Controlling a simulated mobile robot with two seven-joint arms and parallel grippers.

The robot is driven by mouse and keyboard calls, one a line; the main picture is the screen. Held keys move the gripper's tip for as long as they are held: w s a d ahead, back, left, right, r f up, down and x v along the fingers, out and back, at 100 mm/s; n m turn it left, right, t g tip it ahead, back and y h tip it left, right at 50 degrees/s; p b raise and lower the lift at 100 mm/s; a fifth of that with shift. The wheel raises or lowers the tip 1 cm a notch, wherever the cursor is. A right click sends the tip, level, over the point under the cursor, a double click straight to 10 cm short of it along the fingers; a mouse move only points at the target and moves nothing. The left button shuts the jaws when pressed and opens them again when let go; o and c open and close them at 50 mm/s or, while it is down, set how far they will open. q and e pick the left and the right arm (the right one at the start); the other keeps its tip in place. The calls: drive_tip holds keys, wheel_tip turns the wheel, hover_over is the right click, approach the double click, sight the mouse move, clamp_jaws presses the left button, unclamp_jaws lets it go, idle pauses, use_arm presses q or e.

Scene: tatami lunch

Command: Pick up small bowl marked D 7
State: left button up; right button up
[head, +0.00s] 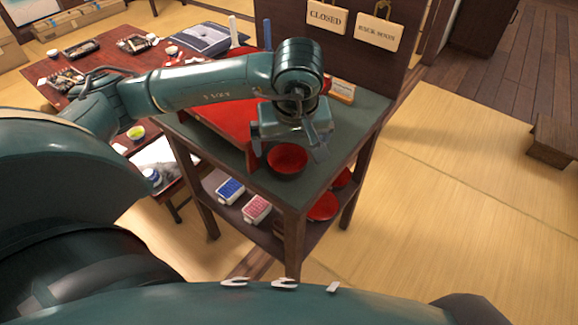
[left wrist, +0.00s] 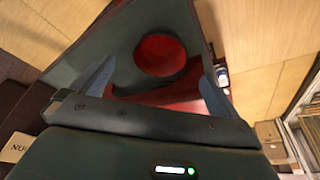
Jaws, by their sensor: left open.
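A small bowl (head: 287,161) with a red inside and dark outside sits upright on the green top of a dark wooden stand (head: 353,128). No marking can be read on it. My left gripper (head: 288,146) is above and just behind the bowl, open and empty, its fingers pointing down. In the left wrist view the bowl (left wrist: 160,52) lies beyond the two spread fingers of the left gripper (left wrist: 155,84), apart from them. My right gripper is not in view.
A red tray (head: 222,118) lies on the stand beside the bowl. Hanging signs (head: 327,17) are on the panel behind. The lower shelf holds blue (head: 229,190) and pink (head: 257,208) boxes and red dishes (head: 323,208). Tatami floor (head: 470,180) is free to the right.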

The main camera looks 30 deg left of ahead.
sight(287, 165)
use_arm(q)
drive_tip(key=x, duration=0.8)
drive_tip(key=shift+w+a+f, duration=0.1)
drive_tip(key=shift+a, duration=0.15)
drive_tip(key=shift+c, duration=0.6)
drive_tip(key=c, duration=0.9)
